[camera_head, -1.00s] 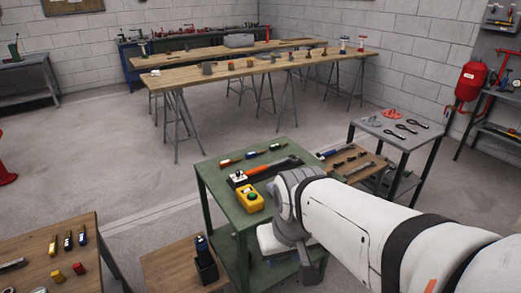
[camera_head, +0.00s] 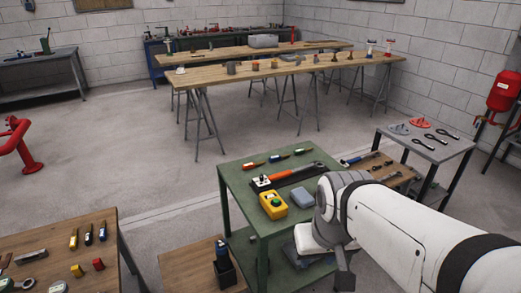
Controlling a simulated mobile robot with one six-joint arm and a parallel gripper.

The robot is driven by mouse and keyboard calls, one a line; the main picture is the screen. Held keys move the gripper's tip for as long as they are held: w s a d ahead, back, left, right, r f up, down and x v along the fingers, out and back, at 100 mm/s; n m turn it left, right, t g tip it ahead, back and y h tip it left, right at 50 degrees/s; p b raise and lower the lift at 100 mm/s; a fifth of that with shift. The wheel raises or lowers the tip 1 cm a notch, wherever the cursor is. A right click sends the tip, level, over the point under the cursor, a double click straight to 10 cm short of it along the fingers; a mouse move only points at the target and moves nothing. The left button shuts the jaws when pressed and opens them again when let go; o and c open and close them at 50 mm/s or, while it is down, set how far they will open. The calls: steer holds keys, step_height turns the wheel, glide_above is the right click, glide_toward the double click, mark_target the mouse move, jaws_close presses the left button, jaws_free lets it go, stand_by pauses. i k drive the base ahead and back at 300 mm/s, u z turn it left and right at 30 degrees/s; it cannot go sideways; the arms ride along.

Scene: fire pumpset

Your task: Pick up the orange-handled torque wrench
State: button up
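A long tool with an orange handle (camera_head: 299,173), which looks like the torque wrench, lies on the top of the green cart (camera_head: 235,182). It lies across the back half of the cart top, behind the yellow box. My white arm comes in from the lower right, and its grey wrist is beside the cart's right edge. My gripper (camera_head: 344,272) points down in front of the cart's right side, apart from the wrench. Its fingers are too small and blurred to show their opening.
A yellow box with a green button (camera_head: 273,205) and a grey-blue box (camera_head: 302,197) stand in front of the wrench. Several small markers (camera_head: 276,158) lie behind it. A grey table (camera_head: 440,150) stands right; a wooden table (camera_head: 85,255) is lower left. Open floor is left.

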mark_target(259, 185)
steer(key=i, duration=0.85)
steer(key=z, duration=0.05)
